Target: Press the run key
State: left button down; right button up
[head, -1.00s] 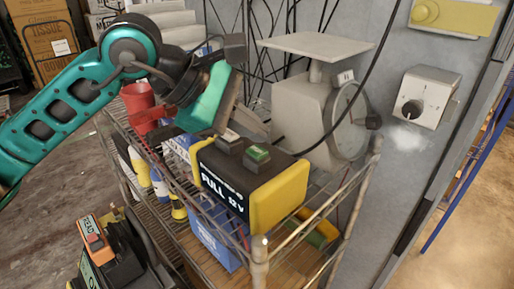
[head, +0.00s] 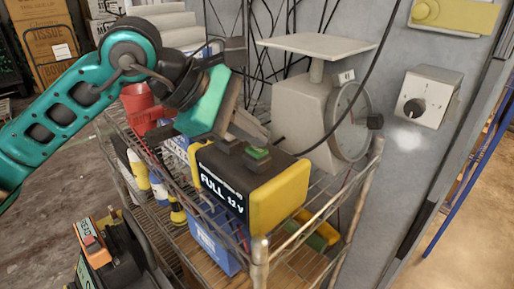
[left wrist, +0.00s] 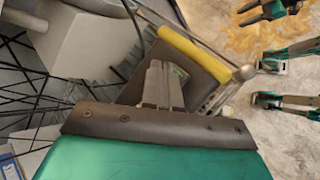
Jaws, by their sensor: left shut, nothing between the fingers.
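A yellow and black box (head: 277,191) marked "FULL 12V" stands on the wire cart. A green key (head: 257,154) sits on its dark top; it also shows beside my fingers in the left wrist view (left wrist: 181,74). No lettering is readable on it, so I cannot tell whether it is the run key. My left gripper (head: 229,145) is shut and empty, its fingertips pointing down at the box top, left of the green key. They cover the spot of a second, grey-topped key. I cannot tell whether they touch it. The left gripper fingers (left wrist: 163,84) also show in the wrist view.
A scale (head: 331,110) stands behind the box, and a dial switch box (head: 427,97) is on the wall. A red container (head: 138,101) and bottles (head: 139,170) are on the wire cart (head: 259,262). A black device with an orange key (head: 92,246) is at lower left.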

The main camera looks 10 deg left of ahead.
aim_at(251, 151)
pick_arm(q)
jog(key=shift+f+b, duration=0.4)
jog(key=shift+b, duration=0.05)
dwell(0.3)
dwell(0.3)
jog(key=shift+r+p, duration=0.45)
jog(key=shift+r, duration=0.45)
jog(key=shift+r+p, duration=1.6)
jog(key=shift+r, duration=0.95)
jog(key=shift+f, duration=0.1)
